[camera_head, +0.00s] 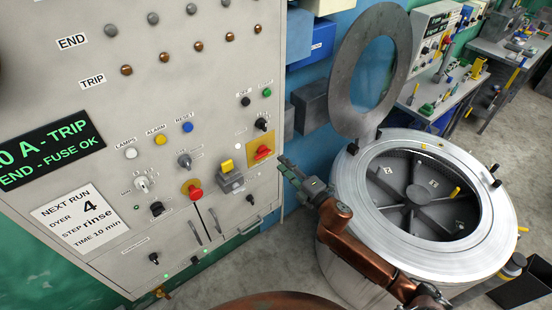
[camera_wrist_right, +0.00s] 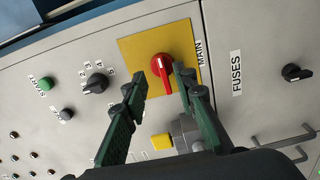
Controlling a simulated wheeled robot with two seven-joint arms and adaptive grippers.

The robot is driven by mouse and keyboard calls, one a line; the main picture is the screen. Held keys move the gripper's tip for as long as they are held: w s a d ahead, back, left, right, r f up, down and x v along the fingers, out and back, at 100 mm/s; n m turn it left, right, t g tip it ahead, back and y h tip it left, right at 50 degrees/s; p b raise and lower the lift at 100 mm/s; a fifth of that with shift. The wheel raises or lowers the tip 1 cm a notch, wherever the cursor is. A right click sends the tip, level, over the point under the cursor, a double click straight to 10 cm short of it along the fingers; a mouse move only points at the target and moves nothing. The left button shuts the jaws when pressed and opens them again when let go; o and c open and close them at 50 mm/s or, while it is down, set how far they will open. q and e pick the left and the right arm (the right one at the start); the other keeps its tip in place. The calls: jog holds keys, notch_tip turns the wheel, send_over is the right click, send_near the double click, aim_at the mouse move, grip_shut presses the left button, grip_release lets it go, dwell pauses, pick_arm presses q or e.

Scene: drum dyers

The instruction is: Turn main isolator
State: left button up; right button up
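The main isolator is a red rotary handle (camera_head: 263,152) on a yellow plate, on the right part of the grey panel. In the right wrist view the red handle (camera_wrist_right: 163,70) sits on the yellow plate (camera_wrist_right: 133,50) beside the label MAIN. My right gripper (camera_head: 283,166) is just right of the isolator in the head view. In the right wrist view its two green fingers (camera_wrist_right: 158,83) are open, with the handle's lower end between the tips. The gap in depth, and any contact, cannot be told. My left gripper is not in view.
A yellow-topped grey switch (camera_head: 229,175) and a red mushroom button on yellow (camera_head: 194,190) are close by. The wrist view shows a black selector (camera_wrist_right: 96,85) and bent handles (camera_wrist_right: 285,143). A metal drum (camera_head: 350,190) with raised lid stands right of the panel.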

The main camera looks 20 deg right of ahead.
jog(key=v, duration=0.5)
jog(key=shift+s, duration=0.1)
dwell(0.3)
